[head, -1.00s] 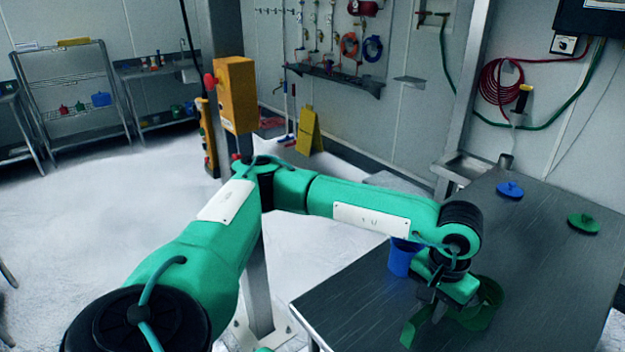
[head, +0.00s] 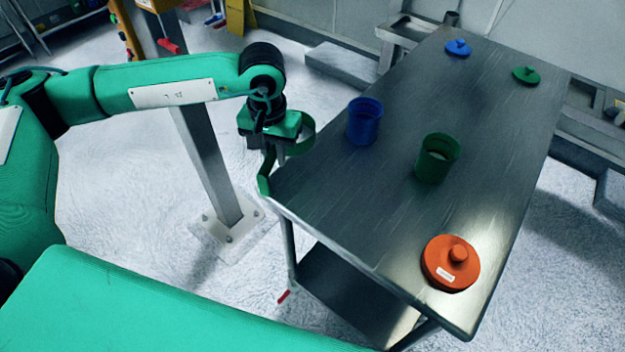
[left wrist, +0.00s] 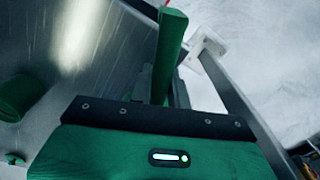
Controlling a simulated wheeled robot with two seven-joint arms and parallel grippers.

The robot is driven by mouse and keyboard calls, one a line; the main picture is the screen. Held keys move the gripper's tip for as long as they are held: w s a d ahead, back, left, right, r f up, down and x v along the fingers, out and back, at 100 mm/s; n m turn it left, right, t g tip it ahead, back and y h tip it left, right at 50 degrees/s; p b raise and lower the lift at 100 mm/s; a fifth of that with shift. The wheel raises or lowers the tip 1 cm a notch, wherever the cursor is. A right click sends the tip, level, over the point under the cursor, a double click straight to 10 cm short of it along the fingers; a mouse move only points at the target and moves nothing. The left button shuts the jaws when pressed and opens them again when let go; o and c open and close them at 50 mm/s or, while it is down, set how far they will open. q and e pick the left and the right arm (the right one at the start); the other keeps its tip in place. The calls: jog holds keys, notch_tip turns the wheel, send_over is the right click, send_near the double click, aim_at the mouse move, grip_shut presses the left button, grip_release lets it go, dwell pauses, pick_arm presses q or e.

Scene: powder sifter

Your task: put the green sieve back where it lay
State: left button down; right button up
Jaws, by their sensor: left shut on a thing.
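My left gripper (head: 277,150) is shut on the green sieve at the left edge of the table, left of the blue container. The sieve's curved rim (head: 304,132) shows to the right of the gripper, and its handle (head: 265,182) hangs to the lower left, by the table corner. In the left wrist view a green bar of the sieve (left wrist: 170,45) sticks up beyond the gripper body, near the table edge. The gripper hides part of the sieve. I cannot tell its height above the table. My right gripper is not in view.
An orange lid (head: 450,265) lies at the near end; blue (head: 458,47) and green (head: 525,75) lids lie at the far end. The left front surface is clear.

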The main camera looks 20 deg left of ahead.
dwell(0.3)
pick_arm(q)
jog(key=shift+d, duration=0.15)
jog(key=d+f+n+p, duration=0.3)
jog(key=d+n+p, duration=0.7)
jog(key=d, duration=0.5)
jog(key=shift+w+a+f+b, duration=0.15)
jog(key=shift+f+b, duration=0.35)
jog(key=shift+f, duration=1.05)
jog(key=shift+w+a+f+b, duration=0.15)
jog(key=shift+f+b, duration=0.3)
jog(key=shift+f, duration=1.1)
jog(key=shift+s+f+b, duration=0.1)
jog(key=shift+f+b, duration=0.55)
jog(key=shift+b, duration=0.1)
jog(key=c, duration=1.3)
grip_release()
jog(key=shift+o, duration=0.2)
